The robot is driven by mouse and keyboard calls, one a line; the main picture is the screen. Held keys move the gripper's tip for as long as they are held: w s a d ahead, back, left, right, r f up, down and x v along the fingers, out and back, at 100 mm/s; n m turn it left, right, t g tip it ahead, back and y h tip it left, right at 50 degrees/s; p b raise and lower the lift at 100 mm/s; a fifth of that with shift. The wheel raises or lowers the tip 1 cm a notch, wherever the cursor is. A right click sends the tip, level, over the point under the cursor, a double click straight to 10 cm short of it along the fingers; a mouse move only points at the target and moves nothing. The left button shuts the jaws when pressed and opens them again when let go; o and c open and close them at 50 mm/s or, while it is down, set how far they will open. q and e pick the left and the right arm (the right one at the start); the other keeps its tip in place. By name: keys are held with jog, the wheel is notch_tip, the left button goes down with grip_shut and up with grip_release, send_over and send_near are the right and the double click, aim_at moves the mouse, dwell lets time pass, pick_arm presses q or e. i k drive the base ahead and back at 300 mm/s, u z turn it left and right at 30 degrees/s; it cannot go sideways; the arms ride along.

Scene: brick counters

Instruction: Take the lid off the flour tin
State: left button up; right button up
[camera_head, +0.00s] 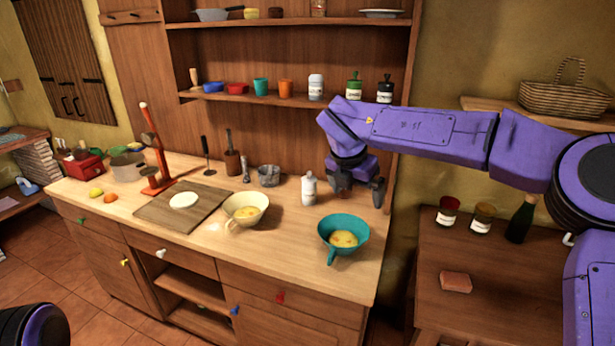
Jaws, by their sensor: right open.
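A small white canister (309,189) with a narrower top stands upright on the wooden counter. No readable label shows, so I cannot tell if it is the flour tin. A white labelled jar (316,88) with a grey top stands on the shelf above; its label is too small to read. My right gripper (359,197) points down over the counter's back right, open and empty. It is to the right of the canister and apart from it. My left gripper is not in view; only a part of my left arm shows at bottom left.
A teal bowl (334,232) and a cream bowl (236,213) stand in front of the canister. A cutting board (160,212) lies further left. The wooden shelf (225,98) holds several cups and jars above the counter.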

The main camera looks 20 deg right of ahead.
aim_at(309, 179)
jog(key=i, duration=1.45)
